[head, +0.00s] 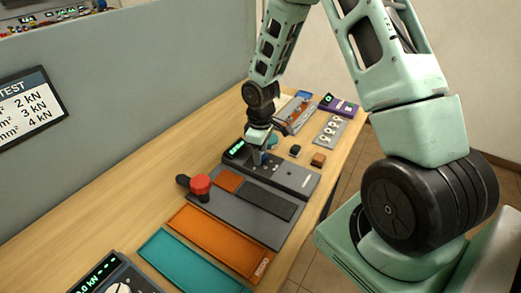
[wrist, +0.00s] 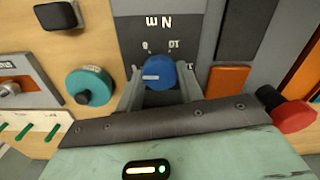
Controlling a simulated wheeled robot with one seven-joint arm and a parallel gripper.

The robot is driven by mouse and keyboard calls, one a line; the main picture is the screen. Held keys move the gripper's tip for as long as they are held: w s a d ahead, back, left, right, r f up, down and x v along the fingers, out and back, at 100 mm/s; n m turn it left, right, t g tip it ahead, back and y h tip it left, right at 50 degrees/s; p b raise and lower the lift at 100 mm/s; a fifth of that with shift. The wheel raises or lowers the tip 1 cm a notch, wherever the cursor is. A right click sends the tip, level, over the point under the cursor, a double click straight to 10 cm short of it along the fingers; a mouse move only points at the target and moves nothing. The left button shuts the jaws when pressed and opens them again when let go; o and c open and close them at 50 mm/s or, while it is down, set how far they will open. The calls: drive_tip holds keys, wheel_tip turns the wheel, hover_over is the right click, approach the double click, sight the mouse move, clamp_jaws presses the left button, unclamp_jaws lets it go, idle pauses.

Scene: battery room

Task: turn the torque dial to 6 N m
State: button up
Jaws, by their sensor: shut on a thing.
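The torque dial (wrist: 160,73) is a blue round knob with a white pointer line. It sits on a dark panel (wrist: 135,30) marked "N m", which appears upside down in the wrist view. The white line points left in that view. Marks resembling 8 and 10 show above the knob; the other marks are hidden or too small. My gripper (wrist: 161,82) is shut on the dial, one finger on each side. In the head view my gripper (head: 260,157) reaches down onto the dark grey tester (head: 290,177), which has a small green-lit display (head: 236,147).
A teal round part (wrist: 90,86) is beside the panel. Small blocks (head: 318,160) lie near the right table edge. Bare wood lies left.

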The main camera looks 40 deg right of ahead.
drive_tip(key=shift+n, duration=0.4)
drive_tip(key=o, duration=1)
wheel_tip(320, 180, up, 17)
drive_tip(key=shift+r+b, duration=0.2)
drive_tip(key=shift+b, duration=0.1)
idle(0.3)
